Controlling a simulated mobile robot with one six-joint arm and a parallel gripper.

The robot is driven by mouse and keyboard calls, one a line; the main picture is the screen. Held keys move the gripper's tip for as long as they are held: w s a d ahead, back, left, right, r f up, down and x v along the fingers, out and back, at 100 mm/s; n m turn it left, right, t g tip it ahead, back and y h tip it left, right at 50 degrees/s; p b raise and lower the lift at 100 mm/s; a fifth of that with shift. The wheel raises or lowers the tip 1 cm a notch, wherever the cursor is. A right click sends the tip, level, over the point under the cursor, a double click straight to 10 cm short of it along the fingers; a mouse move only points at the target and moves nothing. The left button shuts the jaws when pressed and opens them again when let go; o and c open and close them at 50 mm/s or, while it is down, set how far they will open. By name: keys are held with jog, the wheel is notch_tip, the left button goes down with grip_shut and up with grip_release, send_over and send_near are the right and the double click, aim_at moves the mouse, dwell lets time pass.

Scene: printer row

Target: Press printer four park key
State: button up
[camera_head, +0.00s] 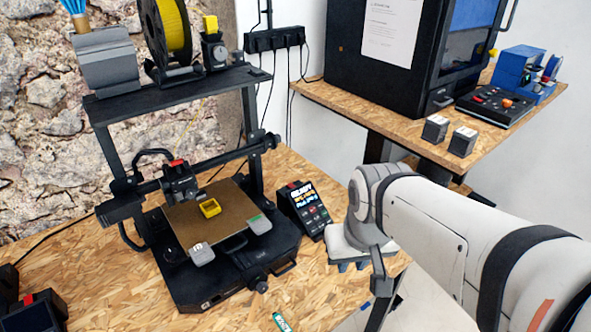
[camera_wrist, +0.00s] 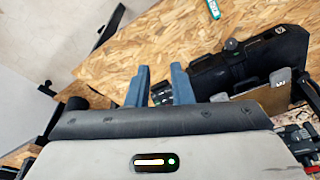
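A black open-frame printer (camera_head: 240,260) stands on the wooden bench, with a small yellow part (camera_head: 209,208) on its bed. Its control box (camera_head: 308,210) stands at its right, with a lit screen and keys below. I see no number on the printer and cannot single out the park key. My gripper (camera_head: 351,266) is right of the control box, apart from it, with blue fingers pointing down. In the wrist view my gripper (camera_wrist: 159,72) is open and empty. Part of a dark panel with small keys (camera_wrist: 162,93) shows between and beyond the fingers, partly hidden.
A black enclosed printer (camera_head: 385,60) stands on a second bench (camera_head: 350,108) at the back right, with a dark control panel (camera_head: 495,104) and two small boxes (camera_head: 435,129) beside it. A green-and-white tool (camera_head: 281,322) lies at the near bench edge. Bare bench (camera_head: 330,290) lies in front.

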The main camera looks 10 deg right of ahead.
grip_shut()
dwell(1.3)
